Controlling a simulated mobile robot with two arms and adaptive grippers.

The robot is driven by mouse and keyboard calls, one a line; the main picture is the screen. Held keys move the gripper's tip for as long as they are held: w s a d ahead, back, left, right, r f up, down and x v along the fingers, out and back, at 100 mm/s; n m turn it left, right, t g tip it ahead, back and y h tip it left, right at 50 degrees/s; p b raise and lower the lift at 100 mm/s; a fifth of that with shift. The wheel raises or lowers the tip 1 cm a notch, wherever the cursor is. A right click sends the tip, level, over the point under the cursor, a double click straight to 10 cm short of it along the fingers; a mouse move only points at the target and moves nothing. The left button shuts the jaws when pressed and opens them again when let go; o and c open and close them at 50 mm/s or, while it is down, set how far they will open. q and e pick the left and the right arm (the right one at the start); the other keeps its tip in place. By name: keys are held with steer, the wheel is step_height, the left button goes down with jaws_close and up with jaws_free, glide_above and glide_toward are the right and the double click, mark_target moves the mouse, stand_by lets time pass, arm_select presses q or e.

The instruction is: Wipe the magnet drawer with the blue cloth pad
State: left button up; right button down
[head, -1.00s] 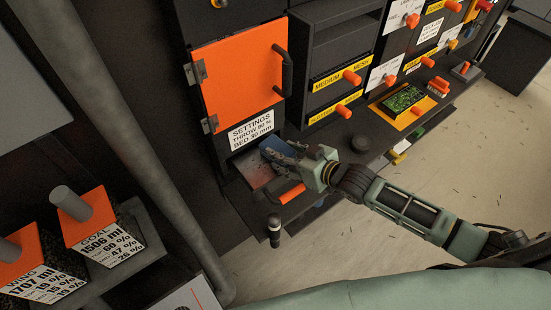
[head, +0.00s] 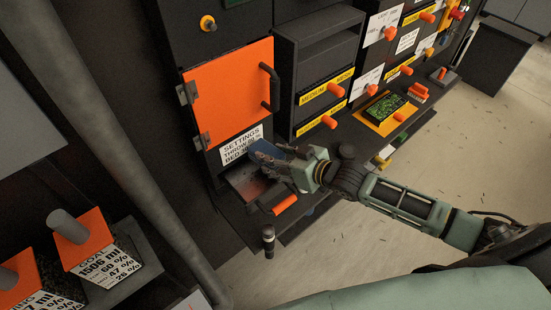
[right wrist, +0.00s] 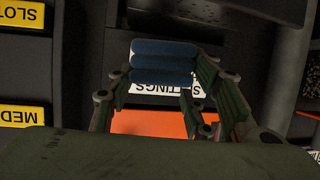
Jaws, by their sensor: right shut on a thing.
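The blue cloth pad (head: 262,148) is between the fingers of my right gripper (head: 272,160), which is shut on it. The pad also shows in the right wrist view (right wrist: 163,62), pinched by fingers on both sides, with the settings label (right wrist: 160,88) partly hidden behind it. The magnet drawer (head: 246,186) is pulled out below the settings label, with an orange handle (head: 284,204) at its front. Its floor looks dark with a reddish patch. The pad appears raised above the drawer's back part, apart from its floor. My left gripper is not in view.
A closed orange door (head: 230,90) with a dark handle is above the drawer. A black cylinder (head: 268,240) stands at the ledge's front. A green circuit board (head: 384,107) and an orange brush (head: 419,92) lie farther right. A thick pipe (head: 110,140) crosses on the left.

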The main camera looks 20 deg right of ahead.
steer(key=shift+r, duration=1)
steer(key=shift+r, duration=1.5)
